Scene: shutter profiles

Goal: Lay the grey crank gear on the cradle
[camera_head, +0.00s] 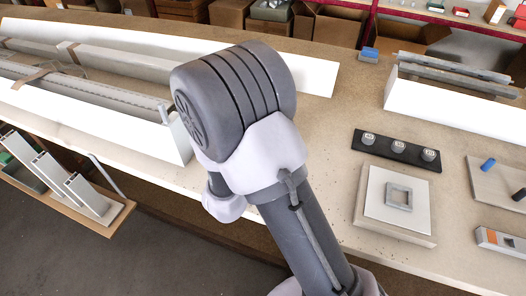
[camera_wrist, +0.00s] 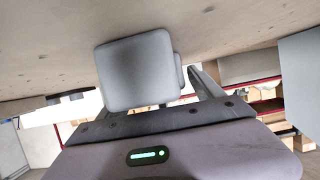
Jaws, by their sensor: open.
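In the wrist view a grey rounded block (camera_wrist: 138,72) with a smaller part at its right side sits close in front of my gripper (camera_wrist: 158,95). It looks like the crank gear and covers much of the jaws. My gripper is open; one finger shows to the right of the block. I cannot tell whether the block touches the fingers. In the head view my arm hides the gripper and the block. A small grey square frame (camera_head: 399,195) on a white plate (camera_head: 375,215) lies at the right and may be the cradle.
A black strip with several grey knobs (camera_head: 398,146) lies behind the plate. A white-sided rack of profiles (camera_head: 450,95) stands at the back right, and a long white trough of profiles (camera_head: 110,120) at the left.

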